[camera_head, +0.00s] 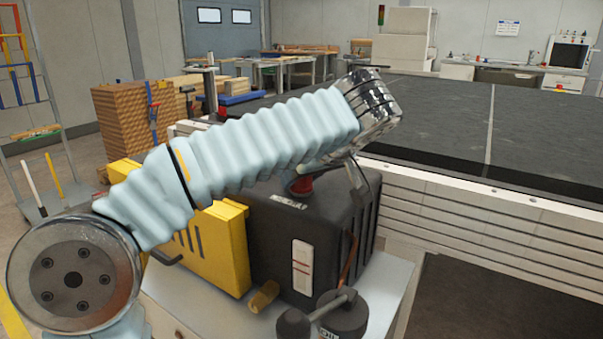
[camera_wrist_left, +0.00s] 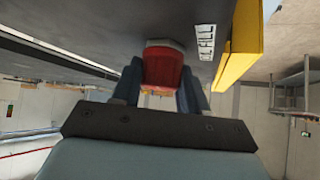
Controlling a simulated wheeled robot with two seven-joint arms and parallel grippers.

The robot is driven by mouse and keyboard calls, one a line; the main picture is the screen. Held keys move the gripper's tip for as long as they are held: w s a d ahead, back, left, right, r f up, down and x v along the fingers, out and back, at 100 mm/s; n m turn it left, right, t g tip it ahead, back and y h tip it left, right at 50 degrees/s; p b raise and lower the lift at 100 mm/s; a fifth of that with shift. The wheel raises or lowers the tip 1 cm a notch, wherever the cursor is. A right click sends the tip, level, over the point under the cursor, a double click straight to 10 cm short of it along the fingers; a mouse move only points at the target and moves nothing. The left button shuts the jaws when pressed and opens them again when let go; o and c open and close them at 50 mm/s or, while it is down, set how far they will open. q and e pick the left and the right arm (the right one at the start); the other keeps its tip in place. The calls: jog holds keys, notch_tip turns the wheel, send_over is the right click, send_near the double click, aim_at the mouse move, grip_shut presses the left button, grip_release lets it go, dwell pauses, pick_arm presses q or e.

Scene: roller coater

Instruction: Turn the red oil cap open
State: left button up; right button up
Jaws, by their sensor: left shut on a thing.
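The red oil cap (camera_head: 301,185) sits on top of the black tank (camera_head: 290,235) and is partly hidden behind my left arm in the head view. In the left wrist view the red cap (camera_wrist_left: 163,66) lies between the two dark fingers of my left gripper (camera_wrist_left: 158,88), which are shut on it from both sides. A white label (camera_wrist_left: 204,42) ending in "FILL" is beside the cap on the tank. My left arm reaches over the tank from the left. My right gripper is in neither view.
A yellow unit (camera_head: 225,245) stands left of the black tank on a grey cabinet top (camera_head: 385,290). A large dark table (camera_head: 440,110) spreads behind and to the right. A ladder rack (camera_head: 40,130) is at the far left.

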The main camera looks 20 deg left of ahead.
pick_arm(q)
jog(key=n+g+y, duration=0.1)
jog(key=n+g, duration=0.2)
jog(key=n, duration=0.1)
jog(key=shift+d, duration=0.1)
jog(key=shift+n+g+y, duration=0.3)
jog(key=shift+n+g, duration=0.6)
jog(key=shift+n, duration=0.3)
jog(key=o, duration=1)
